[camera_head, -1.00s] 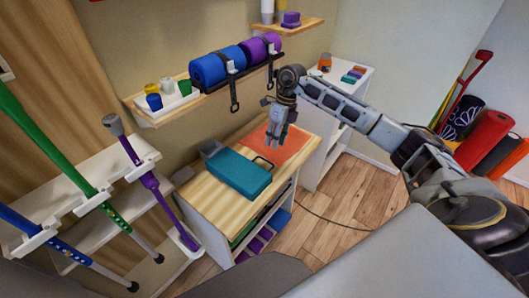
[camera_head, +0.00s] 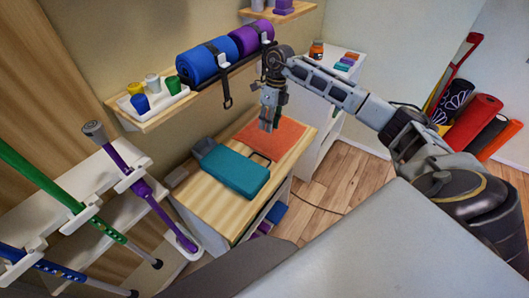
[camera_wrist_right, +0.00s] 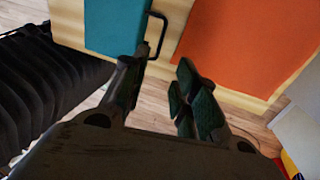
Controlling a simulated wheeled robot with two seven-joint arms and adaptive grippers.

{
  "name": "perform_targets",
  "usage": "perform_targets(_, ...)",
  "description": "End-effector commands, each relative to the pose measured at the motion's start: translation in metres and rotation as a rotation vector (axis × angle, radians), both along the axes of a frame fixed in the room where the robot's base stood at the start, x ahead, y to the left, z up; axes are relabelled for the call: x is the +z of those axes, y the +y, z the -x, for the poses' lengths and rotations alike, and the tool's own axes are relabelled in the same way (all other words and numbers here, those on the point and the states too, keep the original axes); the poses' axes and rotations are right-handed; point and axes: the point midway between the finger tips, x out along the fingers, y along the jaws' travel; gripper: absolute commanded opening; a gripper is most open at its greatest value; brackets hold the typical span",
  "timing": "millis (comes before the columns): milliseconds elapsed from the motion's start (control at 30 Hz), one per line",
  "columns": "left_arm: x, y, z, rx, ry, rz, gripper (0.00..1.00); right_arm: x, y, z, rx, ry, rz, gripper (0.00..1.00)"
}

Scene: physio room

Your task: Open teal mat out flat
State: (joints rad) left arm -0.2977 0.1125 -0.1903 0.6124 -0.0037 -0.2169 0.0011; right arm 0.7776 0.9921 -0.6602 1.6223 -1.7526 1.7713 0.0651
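The teal mat (camera_head: 236,171) lies as a thick, closed slab on the wooden top of a low cabinet. Its black handle (camera_wrist_right: 157,32) sticks out from the edge facing the orange sheet in the right wrist view. My right gripper (camera_head: 268,125) hangs fingers down over the orange sheet, beyond the mat's handle side. In the right wrist view its two fingers (camera_wrist_right: 156,88) are apart with nothing between them, and the handle lies ahead of them. They appear clear of the mat. My left gripper is not in view.
A flat orange sheet (camera_head: 276,138) covers the cabinet's far end. The wooden top (camera_head: 222,205) is bare in front of the mat. A wall shelf (camera_head: 152,121) with cups and a blue roll (camera_head: 204,63) is behind. Crutches (camera_head: 143,187) stand on a rack at left.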

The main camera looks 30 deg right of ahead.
Motion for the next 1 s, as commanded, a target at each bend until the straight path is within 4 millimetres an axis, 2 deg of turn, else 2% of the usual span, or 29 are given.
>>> perform_targets(267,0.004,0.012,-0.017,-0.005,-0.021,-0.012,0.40,-0.017,0.004,0.002,0.000,0.003,-0.001,0.29)
perform_targets(533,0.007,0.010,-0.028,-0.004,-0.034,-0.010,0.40,-0.050,0.010,0.005,0.000,0.003,-0.001,0.29)
perform_targets(833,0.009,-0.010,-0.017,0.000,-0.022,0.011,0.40,-0.089,0.018,0.008,0.000,0.003,-0.001,0.29)
perform_targets(1000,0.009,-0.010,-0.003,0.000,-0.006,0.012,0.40,-0.110,0.023,0.009,0.000,0.003,-0.001,0.29)
